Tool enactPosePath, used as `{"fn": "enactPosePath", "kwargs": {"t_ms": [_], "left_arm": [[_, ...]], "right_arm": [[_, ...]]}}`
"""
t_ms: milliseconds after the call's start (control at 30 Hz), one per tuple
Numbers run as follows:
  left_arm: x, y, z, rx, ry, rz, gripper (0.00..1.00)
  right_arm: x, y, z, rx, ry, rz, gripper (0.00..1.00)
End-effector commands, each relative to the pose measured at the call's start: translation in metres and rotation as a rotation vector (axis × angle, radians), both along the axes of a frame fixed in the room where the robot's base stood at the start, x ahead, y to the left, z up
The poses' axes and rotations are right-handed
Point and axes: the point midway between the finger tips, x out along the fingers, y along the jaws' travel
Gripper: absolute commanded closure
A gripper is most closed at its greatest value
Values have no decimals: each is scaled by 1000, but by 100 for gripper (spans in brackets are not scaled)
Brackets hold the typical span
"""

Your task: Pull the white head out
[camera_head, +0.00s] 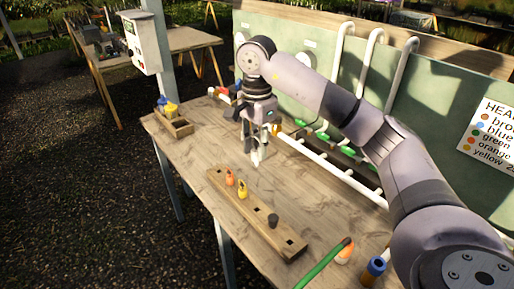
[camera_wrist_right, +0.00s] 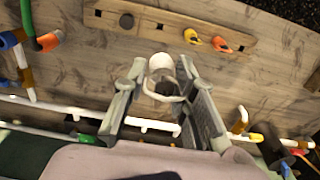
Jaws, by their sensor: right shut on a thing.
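My right gripper (camera_head: 258,158) points down over the middle of the table and is shut on a white head. In the right wrist view the white head (camera_wrist_right: 160,64), with a dark patch on its near side, sits between the fingertips of my right gripper (camera_wrist_right: 160,85). It appears clear of the rack and the white pipe. In the head view it is small and hard to tell from the fingers. The wooden rack (camera_head: 216,183) holds an orange head (camera_head: 229,178), a yellow head (camera_head: 242,191) and a dark grey piece (camera_head: 273,220). My left gripper is out of view.
A white pipe with stubs (camera_head: 330,166) runs along the table behind the gripper, before the green panel (camera_head: 310,45). A small wooden box (camera_head: 180,129) holds yellow and blue pieces at the left. A green tube (camera_head: 322,265) and a blue-topped piece (camera_head: 376,266) lie near the front right.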

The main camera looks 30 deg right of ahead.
Motion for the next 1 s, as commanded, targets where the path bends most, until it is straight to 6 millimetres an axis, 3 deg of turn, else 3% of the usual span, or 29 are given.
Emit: {"fn": "enactPosePath", "kwargs": {"t_ms": [1000], "left_arm": [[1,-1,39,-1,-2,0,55]], "right_arm": [[0,0,43,-1,-1,0,89]]}}
